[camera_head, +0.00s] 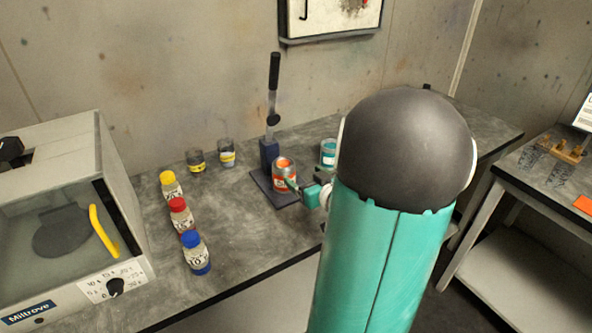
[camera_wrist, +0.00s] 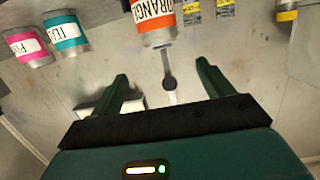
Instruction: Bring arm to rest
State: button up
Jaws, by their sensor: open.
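My gripper (camera_head: 297,187) is at the end of my teal arm, low over the bench. Its dark green fingers (camera_wrist: 163,78) are spread with nothing between them in the wrist view. An orange can (camera_head: 284,168) stands on the base of a lever press (camera_head: 270,151), just beyond the fingers. Its "ORANGE" label (camera_wrist: 154,13) is upside down in the wrist view, ahead of the fingertips. My arm hides part of the bench in the head view.
A teal can (camera_head: 328,147) stands behind my gripper, with a pink can (camera_wrist: 29,47) beside it. Yellow-, red- and blue-capped bottles (camera_head: 196,254) and two small jars (camera_head: 227,154) are left. A machine (camera_head: 124,226) fills the far left. A side table (camera_head: 549,170) is right.

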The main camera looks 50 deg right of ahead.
jog(key=shift+v, duration=1.2)
